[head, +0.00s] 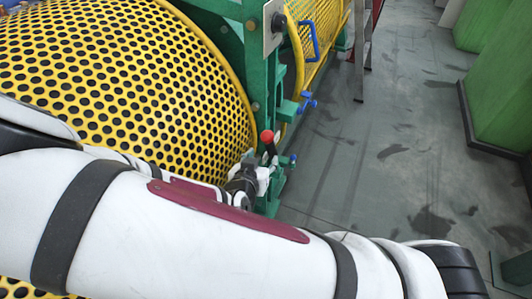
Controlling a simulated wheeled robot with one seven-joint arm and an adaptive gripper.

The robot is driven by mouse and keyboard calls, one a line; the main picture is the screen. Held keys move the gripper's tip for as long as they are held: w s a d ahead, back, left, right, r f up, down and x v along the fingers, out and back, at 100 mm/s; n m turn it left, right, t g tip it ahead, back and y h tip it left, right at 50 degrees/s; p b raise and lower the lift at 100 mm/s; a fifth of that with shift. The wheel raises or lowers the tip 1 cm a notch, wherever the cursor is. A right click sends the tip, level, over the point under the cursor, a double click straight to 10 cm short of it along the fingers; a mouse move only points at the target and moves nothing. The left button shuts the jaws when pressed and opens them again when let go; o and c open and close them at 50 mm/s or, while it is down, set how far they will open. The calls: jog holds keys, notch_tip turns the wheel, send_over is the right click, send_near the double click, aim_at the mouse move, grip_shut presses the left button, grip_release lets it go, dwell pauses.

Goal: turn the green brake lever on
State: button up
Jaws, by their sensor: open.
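A lever with a red ball knob (267,136) and a dark shaft stands at the lower end of the green machine frame, above a green bracket (271,194). It looks like the brake lever; no separate green handle can be made out. My gripper (247,180) is small and partly hidden behind my white arm. It is open, just below and left of the red knob, close to the lever. I cannot tell whether it touches the lever. The lever's lower part is covered by the gripper.
A yellow perforated guard (130,75) fills the left. Blue handles (308,102) and a grey plate (272,27) sit on the green frame (232,50). A ladder (362,50) stands behind. Grey floor (390,130) is free to the right, before green panels (500,105).

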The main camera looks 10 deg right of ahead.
jog(key=shift+v, duration=1.25)
jog(key=s+a+r+g+y+p, duration=0.1)
jog(key=s+r+g+y, duration=0.15)
jog(key=r, duration=0.35)
jog(key=s+a+r+n+g+y+p, duration=0.1)
jog(key=s+r+g+y+p, duration=0.15)
jog(key=r, duration=0.35)
jog(key=s+a+r+g+y+p, duration=0.1)
jog(key=s+r+g+y, duration=0.1)
jog(key=r+y, duration=0.3)
jog(key=s+d+r+n+h+p, duration=0.2)
jog(key=s+d+r+n+h, duration=0.1)
jog(key=s+d+r, duration=1.1)
notch_tip(320, 180, up, 3)
jog(key=shift+s+d+r+n+h+p, duration=0.2)
jog(key=shift+s+d+n+h+p, duration=0.15)
jog(key=shift+s+h, duration=0.45)
